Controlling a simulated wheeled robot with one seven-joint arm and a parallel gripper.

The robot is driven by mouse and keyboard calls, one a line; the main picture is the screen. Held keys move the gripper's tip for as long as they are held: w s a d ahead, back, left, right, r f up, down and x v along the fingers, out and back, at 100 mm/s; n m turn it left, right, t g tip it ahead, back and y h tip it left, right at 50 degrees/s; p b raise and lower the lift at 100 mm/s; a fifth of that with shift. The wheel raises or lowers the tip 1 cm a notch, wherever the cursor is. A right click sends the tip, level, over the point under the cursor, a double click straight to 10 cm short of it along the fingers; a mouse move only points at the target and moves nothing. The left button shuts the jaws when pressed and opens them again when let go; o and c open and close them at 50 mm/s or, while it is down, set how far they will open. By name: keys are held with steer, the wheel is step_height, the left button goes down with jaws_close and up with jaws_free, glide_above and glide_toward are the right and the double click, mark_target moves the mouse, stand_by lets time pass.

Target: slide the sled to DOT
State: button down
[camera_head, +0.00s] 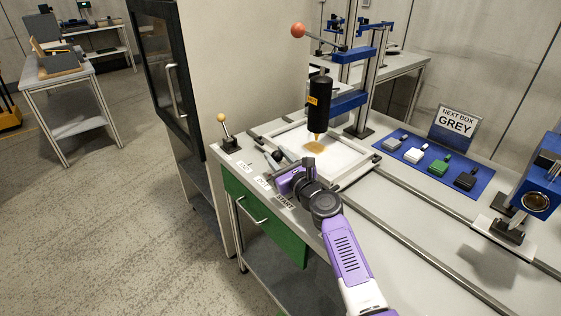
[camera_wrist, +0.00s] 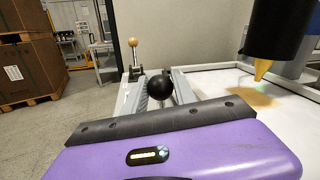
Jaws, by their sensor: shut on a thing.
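The sled (camera_head: 346,157) is a white board in a grey frame on rails, below the black dispenser (camera_head: 319,105) with its amber nozzle. An amber patch (camera_head: 314,147) lies on the board under the nozzle tip; it also shows in the wrist view (camera_wrist: 252,96), with a greenish spot at its edge. Small labels line the bench edge; the nearest reads START (camera_head: 285,201), the others are too small to read surely.
A lever with a tan knob (camera_head: 221,118) stands at the bench's far left corner. A red-knobbed lever (camera_head: 298,30) sticks out of the blue press. A blue mat (camera_head: 412,146) with several small boxes and a GREY sign (camera_head: 457,122) lie right. Rails run toward the lower right.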

steer(key=c, duration=1)
jaws_free()
steer(key=shift+c, duration=0.2)
steer(key=shift+s+d+p, duration=0.2)
steer(key=shift+s+p, duration=0.15)
steer(key=shift+s, duration=0.1)
steer(key=shift+p+v, duration=1.3)
steer(key=shift+v, duration=2.15)
steer(key=shift+f, duration=0.1)
